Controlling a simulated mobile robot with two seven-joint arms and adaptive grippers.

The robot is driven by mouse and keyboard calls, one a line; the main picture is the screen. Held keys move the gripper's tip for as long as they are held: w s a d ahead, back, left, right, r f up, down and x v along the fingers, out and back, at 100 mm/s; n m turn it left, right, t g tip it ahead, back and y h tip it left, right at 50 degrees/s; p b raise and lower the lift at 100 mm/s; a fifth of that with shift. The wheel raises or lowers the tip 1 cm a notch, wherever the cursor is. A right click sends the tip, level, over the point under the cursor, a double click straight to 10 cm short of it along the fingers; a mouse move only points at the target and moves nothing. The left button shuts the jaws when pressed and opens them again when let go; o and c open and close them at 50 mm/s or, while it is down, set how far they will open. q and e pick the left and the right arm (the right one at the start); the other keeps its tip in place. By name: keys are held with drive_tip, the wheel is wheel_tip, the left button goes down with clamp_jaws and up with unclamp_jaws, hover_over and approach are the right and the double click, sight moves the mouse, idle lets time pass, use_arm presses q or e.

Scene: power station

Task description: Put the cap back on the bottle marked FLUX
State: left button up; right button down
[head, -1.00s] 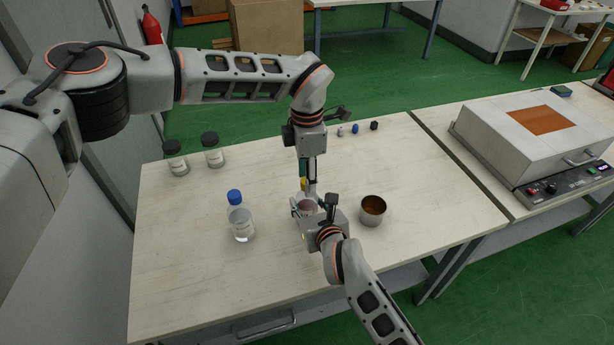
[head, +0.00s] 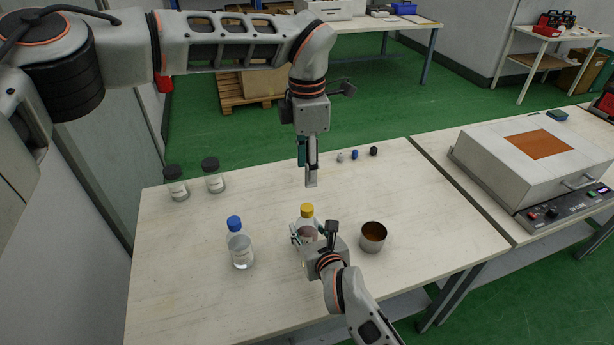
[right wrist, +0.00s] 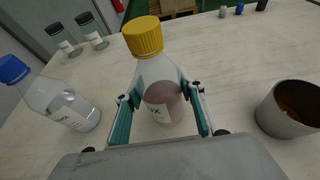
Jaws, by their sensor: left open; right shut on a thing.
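A clear bottle with a yellow cap (head: 307,210) stands on the table; the cap sits on its neck and looks level. It also shows in the right wrist view, where the bottle (right wrist: 160,88) has pinkish contents and a label I cannot fully read. My right gripper (head: 312,233) is shut around the bottle's body. My left gripper (head: 311,180) is open and empty, pointing down above the yellow cap and apart from it. A blue-capped bottle (head: 241,252) of clear liquid stands to the left; its label is only partly readable.
A metal cup (head: 373,237) with brown contents stands right of the held bottle. Two dark-capped jars (head: 176,184) (head: 214,176) stand at the back left. Several small grey, blue and black items (head: 355,154) sit at the back. A grey machine (head: 530,155) is on the right table.

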drive_tip(key=c, duration=1.2)
unclamp_jaws()
drive_tip(key=v, duration=1.2)
